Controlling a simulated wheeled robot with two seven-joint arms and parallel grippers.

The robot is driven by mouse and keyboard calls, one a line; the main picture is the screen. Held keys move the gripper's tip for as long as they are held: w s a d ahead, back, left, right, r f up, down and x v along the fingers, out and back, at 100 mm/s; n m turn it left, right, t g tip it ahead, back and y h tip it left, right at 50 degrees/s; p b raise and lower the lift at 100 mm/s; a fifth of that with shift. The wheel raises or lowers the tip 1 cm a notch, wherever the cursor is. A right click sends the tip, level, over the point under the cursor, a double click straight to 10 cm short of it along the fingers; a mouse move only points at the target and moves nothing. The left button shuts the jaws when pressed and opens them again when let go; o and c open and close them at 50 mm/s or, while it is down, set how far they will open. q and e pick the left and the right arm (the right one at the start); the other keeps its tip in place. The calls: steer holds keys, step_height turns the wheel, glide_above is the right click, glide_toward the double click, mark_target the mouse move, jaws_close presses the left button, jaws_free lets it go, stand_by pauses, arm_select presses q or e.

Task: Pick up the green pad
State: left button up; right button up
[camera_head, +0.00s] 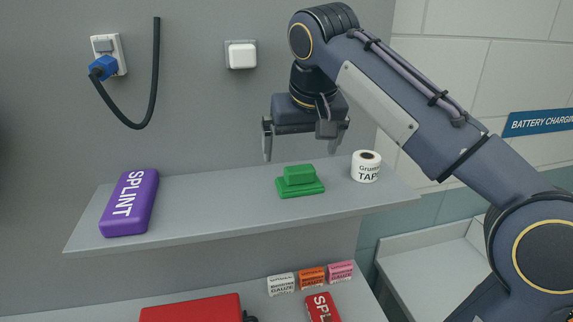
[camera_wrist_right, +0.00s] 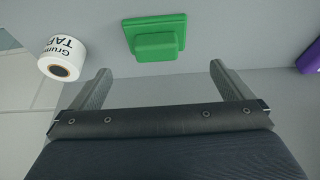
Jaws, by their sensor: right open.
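The green pad (camera_head: 299,181) lies on the grey shelf (camera_head: 240,206), a wide flat base with a smaller raised block on top. It also shows at the top middle of the right wrist view (camera_wrist_right: 155,38). My right gripper (camera_head: 301,156) is open and empty, pointing down above the pad and apart from it. In the right wrist view its two fingers (camera_wrist_right: 160,80) stand wide apart, with the pad beyond their tips and roughly between them. My left gripper is in neither view.
A white tape roll (camera_head: 366,167) stands on the shelf right of the pad. A purple splint pack (camera_head: 130,203) lies at the shelf's left. Below are gauze boxes (camera_head: 312,276), a red splint pack (camera_head: 322,307) and a red case (camera_head: 190,309). The shelf between purple pack and pad is clear.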

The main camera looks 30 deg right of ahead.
mark_target(300, 169)
steer(key=shift+x, duration=1.2)
steer(key=shift+d+f, duration=0.15)
steer(key=shift+f, duration=0.15)
steer(key=x, duration=0.5)
steer(key=shift+s+d, duration=0.1)
steer(key=shift+s, duration=0.05)
steer(key=c, duration=0.9)
